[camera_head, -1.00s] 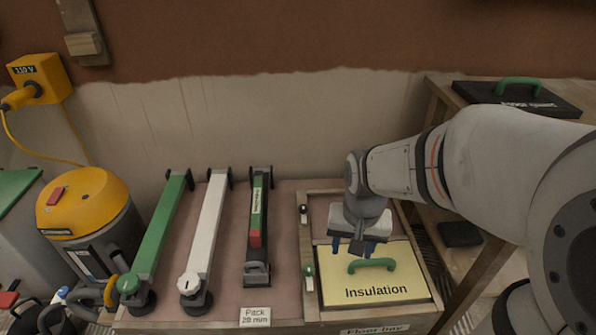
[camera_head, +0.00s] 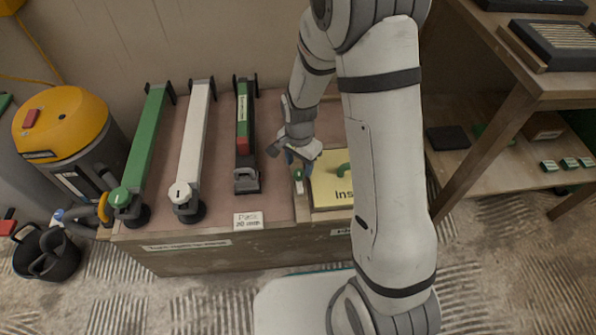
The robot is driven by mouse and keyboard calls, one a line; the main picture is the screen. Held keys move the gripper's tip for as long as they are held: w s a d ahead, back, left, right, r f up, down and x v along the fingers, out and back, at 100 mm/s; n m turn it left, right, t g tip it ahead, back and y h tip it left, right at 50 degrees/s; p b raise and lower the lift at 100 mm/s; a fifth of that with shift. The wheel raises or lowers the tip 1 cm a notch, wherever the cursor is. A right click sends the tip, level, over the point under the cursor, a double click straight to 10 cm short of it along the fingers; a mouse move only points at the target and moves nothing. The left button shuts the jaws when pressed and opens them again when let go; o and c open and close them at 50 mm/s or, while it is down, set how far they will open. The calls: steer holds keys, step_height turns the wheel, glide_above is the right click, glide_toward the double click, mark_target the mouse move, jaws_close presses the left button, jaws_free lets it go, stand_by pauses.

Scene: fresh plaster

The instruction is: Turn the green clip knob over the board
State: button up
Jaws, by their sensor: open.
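The green clip knob (camera_head: 298,175) sits on the wooden rim at the left edge of the yellow Insulation board (camera_head: 328,183). It is small, and which way it is turned is hard to tell. The board lies in its frame with a green handle (camera_head: 343,169) on top. My arm covers the board's right part. My gripper (camera_head: 297,160) is open, with its blue-tipped fingers pointing down just above and behind the knob. I cannot tell whether the fingers touch it.
A black holder with a green and red bar (camera_head: 244,130) stands left of the knob, beside a white rail (camera_head: 196,130) and a green rail (camera_head: 148,145). A Pack 20 mm label (camera_head: 248,220) is at the front edge. A wooden shelf (camera_head: 530,75) stands on the right.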

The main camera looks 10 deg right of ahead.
mark_target(299, 174)
steer(key=shift+f+b, duration=0.4)
steer(key=shift+f, duration=1.05)
steer(key=shift+c, duration=0.4)
steer(key=c, duration=0.9)
